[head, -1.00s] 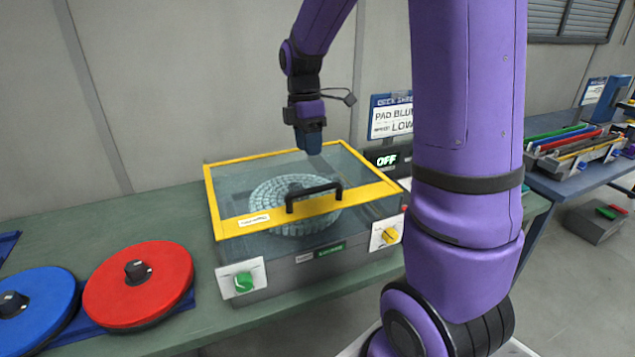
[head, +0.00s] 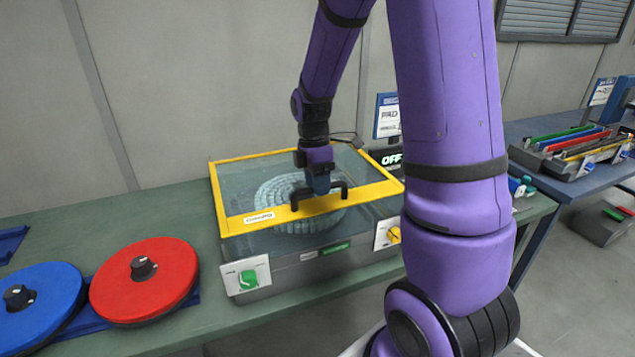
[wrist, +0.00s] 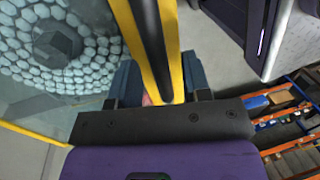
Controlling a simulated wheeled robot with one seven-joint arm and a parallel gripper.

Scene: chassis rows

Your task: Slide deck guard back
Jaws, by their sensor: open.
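The deck guard (head: 248,222) is a clear cover with a yellow frame on a grey machine. It lies over a round deck of pale pads (head: 285,192). A black bar handle (head: 340,188) stands on its wide yellow front strip. My gripper (head: 320,192) is at the middle of this handle, pointing down. In the wrist view, my open gripper (wrist: 160,85) has its two blue-grey fingers on either side of the black handle (wrist: 150,45) and yellow strip. Whether a finger touches the handle is hard to tell.
A display (head: 392,159) behind reads OFF. A red disc (head: 144,280) and a blue disc (head: 35,300) lie left on the green bench.

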